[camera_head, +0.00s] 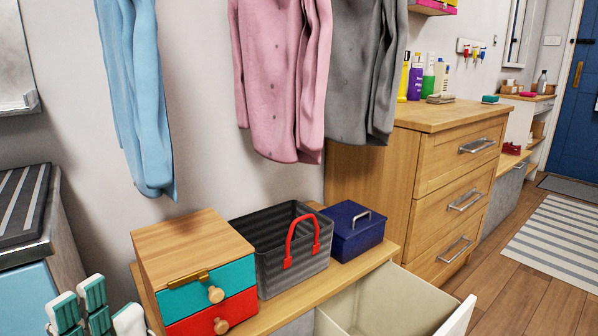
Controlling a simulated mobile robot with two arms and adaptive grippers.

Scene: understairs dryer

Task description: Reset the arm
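My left gripper (85,305) shows at the bottom left corner, with white and teal finger parts pointing up. The bottom edge of the picture cuts it off, and I cannot tell whether its fingers are open or shut. I see no object in the part that shows. It is in front of the wall, left of the small wooden drawer box (190,247). My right gripper is not in view.
A dark basket (270,270) with a red handle and a blue box (352,232) stand on the bench. An open drawer (385,308) juts out below. A wooden dresser (455,160) stands behind. Blue (140,100), pink (280,80) and grey shirts hang above.

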